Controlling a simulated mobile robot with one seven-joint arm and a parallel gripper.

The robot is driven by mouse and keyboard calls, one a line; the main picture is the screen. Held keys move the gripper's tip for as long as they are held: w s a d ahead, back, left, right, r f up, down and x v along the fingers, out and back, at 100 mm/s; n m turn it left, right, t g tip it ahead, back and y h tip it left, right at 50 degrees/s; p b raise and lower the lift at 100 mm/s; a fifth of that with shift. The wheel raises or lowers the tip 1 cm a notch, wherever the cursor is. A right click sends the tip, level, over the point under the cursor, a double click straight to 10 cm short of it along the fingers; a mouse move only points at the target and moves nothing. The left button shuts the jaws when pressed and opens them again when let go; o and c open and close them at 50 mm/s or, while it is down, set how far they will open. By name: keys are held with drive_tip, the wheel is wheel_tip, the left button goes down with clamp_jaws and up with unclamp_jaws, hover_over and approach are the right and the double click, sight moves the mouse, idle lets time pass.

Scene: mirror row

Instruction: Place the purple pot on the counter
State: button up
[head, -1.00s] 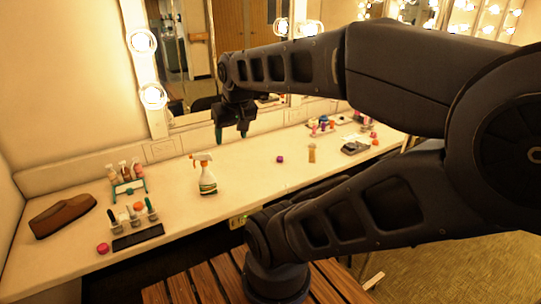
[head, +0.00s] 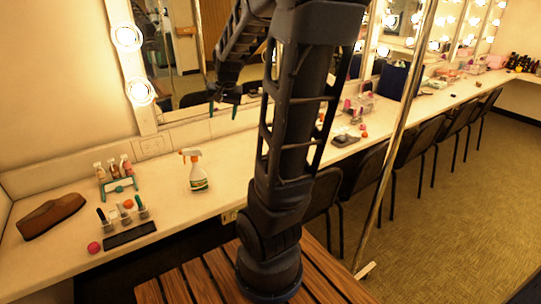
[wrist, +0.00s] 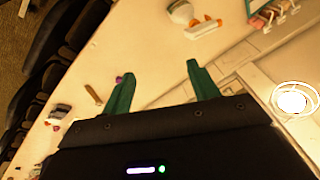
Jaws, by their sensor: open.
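The purple pot (wrist: 119,79) shows as a small purple spot in the wrist view, partly hidden behind the left fingertip. It appears to stand on the pale counter (head: 228,165), well beyond the fingers. In the head view my arm hides it. My gripper (head: 224,109) hangs in the air above the back of the counter, in front of the mirror. Its green-tipped fingers are wide apart and empty in the wrist view (wrist: 159,71).
A spray bottle (head: 196,171) stands left of my arm. Chairs (head: 365,170) line the counter's front at right. A slatted wooden surface (head: 190,288) is below.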

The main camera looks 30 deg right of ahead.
drive_tip(key=w+d+f+m+g+h, duration=0.25)
drive_tip(key=w+d+f+m, duration=0.55)
drive_tip(key=w+d+f, duration=1.05)
drive_tip(key=d+f, duration=0.5)
drive_tip(key=f, duration=0.1)
drive_tip(key=w+d+f+m+h, duration=0.1)
drive_tip(key=d+f, duration=0.3)
drive_tip(key=f, duration=0.3)
drive_tip(key=w+d+f+h, duration=0.1)
drive_tip(key=d+f, duration=0.4)
drive_tip(key=f, duration=0.1)
drive_tip(key=shift+d+f+m, duration=0.2)
drive_tip(key=shift+d+m, duration=0.15)
drive_tip(key=shift+m, duration=0.05)
drive_tip(key=shift+c, duration=0.4)
drive_tip(key=c, duration=1.1)
drive_tip(key=shift+o, duration=0.2)
